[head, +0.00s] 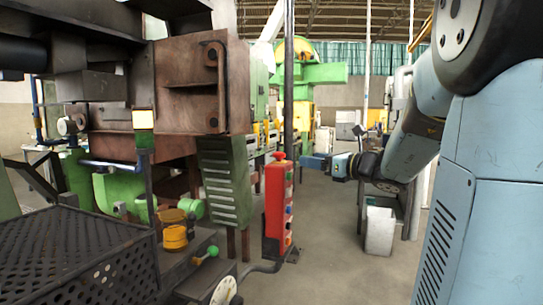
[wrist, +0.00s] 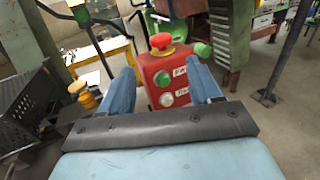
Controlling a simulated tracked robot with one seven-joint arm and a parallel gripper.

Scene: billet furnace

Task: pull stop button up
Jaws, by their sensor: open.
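The red stop button (head: 279,155) is a mushroom-shaped knob on top of a tall red control box (head: 276,205), which is fixed beside a dark vertical pole. In the wrist view the stop button (wrist: 160,42) stands above the box top (wrist: 166,70), beyond my fingertips. My gripper (head: 308,161) is just right of the button in the head view, at about its height, with its blue fingers pointing left. In the wrist view my gripper (wrist: 160,74) is open and empty, with one finger on each side of the box's image. I see no contact with the button.
A green knob (wrist: 202,49) is at the box's right in the wrist view. The dark pole (head: 288,80) rises behind the box. A green louvred panel (head: 226,180) and rusty machinery (head: 200,85) are to the left. The floor (head: 335,255) at right is clear around a white bin (head: 379,230).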

